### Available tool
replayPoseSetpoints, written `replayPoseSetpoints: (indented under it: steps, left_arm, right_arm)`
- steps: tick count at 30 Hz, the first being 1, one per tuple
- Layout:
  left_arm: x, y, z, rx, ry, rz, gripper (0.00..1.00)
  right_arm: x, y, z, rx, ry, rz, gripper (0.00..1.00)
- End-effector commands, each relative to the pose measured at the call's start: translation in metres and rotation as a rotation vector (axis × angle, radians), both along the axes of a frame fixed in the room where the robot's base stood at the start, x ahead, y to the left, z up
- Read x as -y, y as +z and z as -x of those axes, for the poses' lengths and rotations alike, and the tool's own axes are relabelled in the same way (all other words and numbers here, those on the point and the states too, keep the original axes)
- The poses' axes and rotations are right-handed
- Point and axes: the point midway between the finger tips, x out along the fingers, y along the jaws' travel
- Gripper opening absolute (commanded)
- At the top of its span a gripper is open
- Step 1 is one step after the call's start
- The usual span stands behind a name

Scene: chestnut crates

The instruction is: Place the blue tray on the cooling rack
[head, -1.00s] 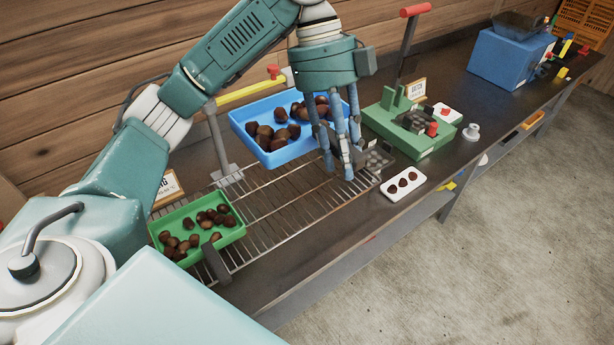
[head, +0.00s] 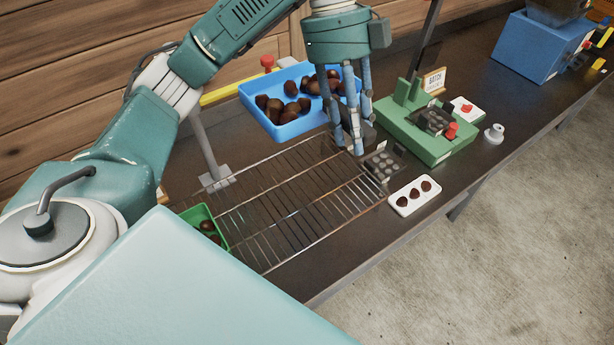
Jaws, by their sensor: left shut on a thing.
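The blue tray (head: 283,134) holds a heap of brown chestnuts and shows in the upper middle, raised and roughly level. My left gripper (head: 357,142) is shut at its right end on a dark part that looks like the tray's handle; the fingers hide most of this grip. The wire cooling rack (head: 292,205) lies on the dark bench, below and in front of the tray in the picture. Its middle and right part are bare. I see a gap between tray and rack, but its height is hard to tell. My right gripper is out of view.
A green tray (head: 222,238) with chestnuts is at the rack's left end, mostly hidden by my body. A grey post (head: 205,150) with a yellow bar stands behind. Right of the rack are a dark mould (head: 384,164), white chestnut plate (head: 414,195) and green press (head: 425,145).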

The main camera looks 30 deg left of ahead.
Motion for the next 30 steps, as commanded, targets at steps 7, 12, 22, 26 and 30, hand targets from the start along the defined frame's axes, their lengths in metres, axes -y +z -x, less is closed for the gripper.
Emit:
replayPoseSetpoints:
  steps: [7,12,22,26,30]
  left_arm:
    - [0.000,-0.038,0.000,0.005,-0.001,0.001,0.00]
    - [0.000,-0.062,0.000,0.005,0.000,0.001,0.00]
    - [0.001,-0.097,0.001,0.001,-0.001,0.002,0.00]
    - [0.000,-0.126,0.002,-0.002,0.001,-0.001,0.00]
    - [0.000,-0.162,0.003,-0.002,0.000,-0.001,0.00]
  right_arm:
    - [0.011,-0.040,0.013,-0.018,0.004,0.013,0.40]
    - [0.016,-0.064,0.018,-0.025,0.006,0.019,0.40]
    - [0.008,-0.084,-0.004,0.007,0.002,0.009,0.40]
    - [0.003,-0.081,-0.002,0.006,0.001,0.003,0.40]
    - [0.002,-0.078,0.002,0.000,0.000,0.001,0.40]
